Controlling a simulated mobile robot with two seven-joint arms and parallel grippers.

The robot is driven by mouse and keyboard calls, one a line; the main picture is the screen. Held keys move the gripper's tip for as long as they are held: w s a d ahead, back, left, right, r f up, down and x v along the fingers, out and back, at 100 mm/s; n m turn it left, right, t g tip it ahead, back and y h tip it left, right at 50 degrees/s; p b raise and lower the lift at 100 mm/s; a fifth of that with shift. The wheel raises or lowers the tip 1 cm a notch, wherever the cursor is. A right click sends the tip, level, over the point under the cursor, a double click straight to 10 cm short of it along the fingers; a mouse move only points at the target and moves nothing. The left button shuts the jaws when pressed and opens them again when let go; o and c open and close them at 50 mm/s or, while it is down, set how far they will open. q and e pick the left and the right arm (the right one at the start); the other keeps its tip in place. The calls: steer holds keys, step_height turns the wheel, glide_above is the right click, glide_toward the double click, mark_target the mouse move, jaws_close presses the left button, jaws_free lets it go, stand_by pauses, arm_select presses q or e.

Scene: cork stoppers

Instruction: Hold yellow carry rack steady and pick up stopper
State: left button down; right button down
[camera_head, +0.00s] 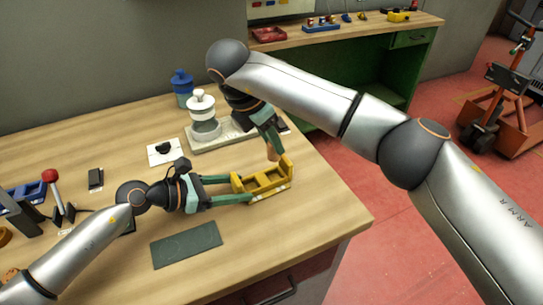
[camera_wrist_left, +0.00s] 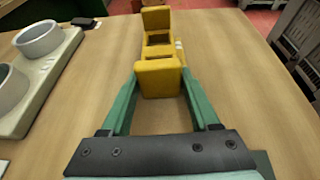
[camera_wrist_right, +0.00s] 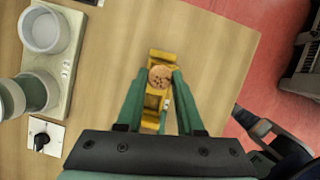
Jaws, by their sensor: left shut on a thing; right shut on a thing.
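The yellow carry rack (camera_head: 262,183) stands on the wooden table near its right edge. My left gripper (camera_head: 241,188) is shut on its near end block; the left wrist view shows a green finger on each side of the yellow block (camera_wrist_left: 158,80). The cork stopper (camera_head: 272,154) is between the fingertips of my right gripper (camera_head: 271,146), which comes down from above. In the right wrist view, the stopper's round speckled top (camera_wrist_right: 159,76) sits between the two fingertips, over the rack (camera_wrist_right: 155,103), and hides part of it. The stopper's lower end is not clear.
A pale base with round cups (camera_wrist_right: 69,60) stands behind the rack, with a white-lidded jar (camera_head: 202,107) on it. A blue jar (camera_head: 182,88) is farther back. A dark green mat (camera_head: 186,245) lies in front. Bare table surrounds the rack's near side.

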steer(key=shift+r, duration=1.45)
arm_select(q)
steer(key=shift+c, duration=0.2)
jaws_free()
